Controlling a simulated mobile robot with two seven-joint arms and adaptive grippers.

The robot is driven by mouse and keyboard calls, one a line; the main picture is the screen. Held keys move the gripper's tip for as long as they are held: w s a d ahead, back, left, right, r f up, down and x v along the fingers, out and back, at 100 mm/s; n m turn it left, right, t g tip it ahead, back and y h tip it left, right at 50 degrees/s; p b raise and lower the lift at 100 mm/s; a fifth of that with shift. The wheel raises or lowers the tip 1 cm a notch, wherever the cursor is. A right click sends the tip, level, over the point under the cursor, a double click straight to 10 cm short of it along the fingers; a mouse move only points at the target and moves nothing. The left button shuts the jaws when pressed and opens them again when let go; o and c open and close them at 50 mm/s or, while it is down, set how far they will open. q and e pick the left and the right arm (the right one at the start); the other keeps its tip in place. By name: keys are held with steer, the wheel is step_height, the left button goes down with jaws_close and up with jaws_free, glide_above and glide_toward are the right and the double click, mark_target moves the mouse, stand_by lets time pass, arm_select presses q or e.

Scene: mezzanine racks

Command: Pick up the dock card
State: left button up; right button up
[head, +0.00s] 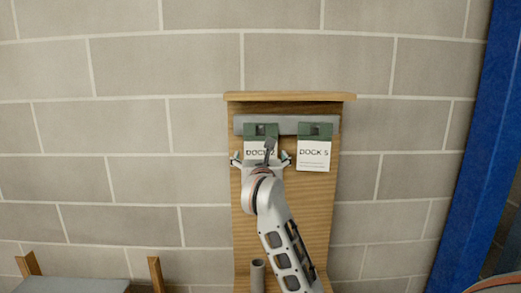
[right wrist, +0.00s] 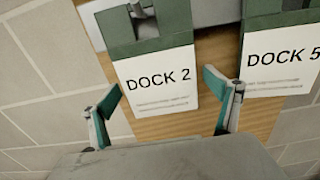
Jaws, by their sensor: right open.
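The white DOCK 2 card (head: 252,148) hangs in a green clip (head: 261,130) on the wooden board, partly hidden by my right arm in the head view. The white DOCK 5 card (head: 314,157) hangs to its right in a similar green clip (head: 315,130). My right gripper (head: 261,157) is open at the DOCK 2 card. In the right wrist view, the DOCK 2 card (right wrist: 158,100) shows between the fingertips of the gripper (right wrist: 161,88), one to each side, without visible contact. The DOCK 5 card (right wrist: 282,62) is right of the right finger. My left gripper is not in view.
A grey rail (head: 285,120) runs behind the clips, and a wooden ledge (head: 290,96) juts out above. A grey cylinder (head: 257,276) stands low on the board. A block wall (head: 120,120) is behind. A blue post (head: 485,150) rises at the right.

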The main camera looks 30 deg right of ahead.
steer(key=c, duration=1.2)
steer(key=shift+r, duration=0.1)
steer(key=shift+r, duration=0.55)
steer(key=shift+s+a+r, duration=0.1)
steer(key=shift+s+a, duration=0.1)
steer(key=shift+s, duration=0.05)
steer(key=b+v, duration=0.1)
steer(key=v, duration=1.6)
steer(key=shift+s, duration=0.2)
